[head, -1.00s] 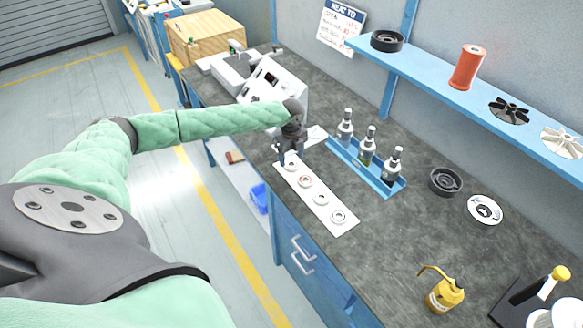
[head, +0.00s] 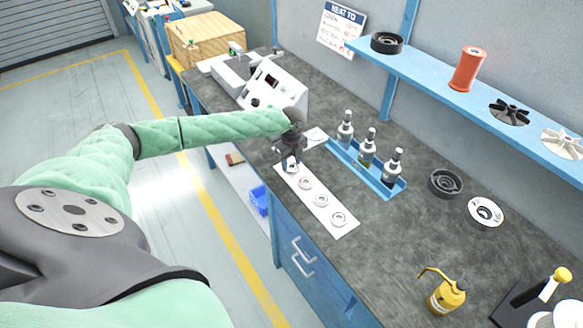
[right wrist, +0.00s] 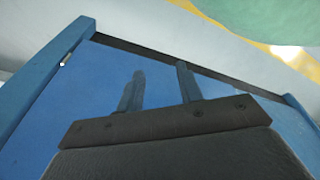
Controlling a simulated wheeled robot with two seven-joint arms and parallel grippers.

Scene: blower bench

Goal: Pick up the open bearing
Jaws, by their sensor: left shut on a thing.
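A white strip (head: 345,229) lies on the dark bench top with a row of ring-shaped bearings. Three bearings rest on it: one with a reddish ring (head: 305,183), a middle one (head: 320,200) and a near one (head: 338,219). My left gripper (head: 291,165) points down at the strip's far end, shut on a bearing there. The fingers mostly hide that bearing, and I cannot tell whether it is clear of the strip. My right gripper (right wrist: 160,85) shows in the right wrist view, its two fingers apart and nothing between them.
A blue tray (head: 388,190) with three bottles stands right of the strip. A grey control box (head: 275,85) is behind the gripper. A black round housing (head: 445,182), a white disc (head: 485,210) and a yellow oil can (head: 445,293) stand further right. A blue shelf (head: 430,72) hangs above.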

